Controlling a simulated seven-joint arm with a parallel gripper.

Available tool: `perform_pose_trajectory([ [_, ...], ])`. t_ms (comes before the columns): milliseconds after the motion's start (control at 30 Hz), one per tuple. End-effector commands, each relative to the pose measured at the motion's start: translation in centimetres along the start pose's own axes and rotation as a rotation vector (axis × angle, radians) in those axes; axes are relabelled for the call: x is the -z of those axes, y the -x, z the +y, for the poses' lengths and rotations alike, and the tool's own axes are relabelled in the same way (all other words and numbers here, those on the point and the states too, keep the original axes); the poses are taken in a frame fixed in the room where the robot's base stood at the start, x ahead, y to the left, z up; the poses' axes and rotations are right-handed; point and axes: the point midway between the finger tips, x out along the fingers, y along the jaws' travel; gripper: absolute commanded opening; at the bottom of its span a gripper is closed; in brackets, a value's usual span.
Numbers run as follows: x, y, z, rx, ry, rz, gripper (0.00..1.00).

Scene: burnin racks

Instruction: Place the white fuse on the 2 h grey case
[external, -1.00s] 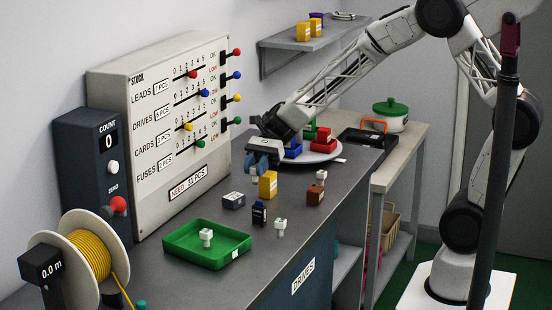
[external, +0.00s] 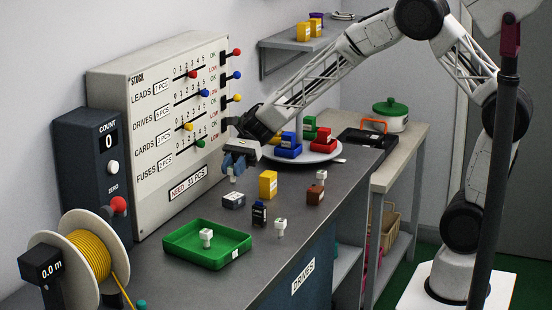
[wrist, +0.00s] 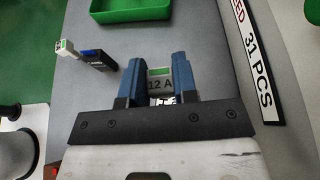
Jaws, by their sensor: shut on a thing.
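My gripper (external: 234,168) is shut on a small white fuse (external: 232,179), held upright below the blue fingers. The grey case (external: 234,200) stands on the bench just below and in front of the fuse, and they look apart. In the wrist view, my gripper (wrist: 158,82) has a grey lettered surface (wrist: 160,85) between its fingers, probably the case. The held fuse is largely hidden there.
A yellow case (external: 268,184), a dark case (external: 259,213) and a brown case (external: 316,194) stand nearby. A green tray (external: 178,249) holds a similar white piece. The stock panel (external: 170,125) rises behind.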

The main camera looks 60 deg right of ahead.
Motion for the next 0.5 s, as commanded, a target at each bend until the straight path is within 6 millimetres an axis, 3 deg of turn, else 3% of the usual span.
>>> perform_pose_trajectory([
  [300,2.7,-1.1,0.0,-0.001,-0.001,0.0,0.04],
  [500,3.1,-1.3,0.0,0.0,0.0,0.0,0.04],
])
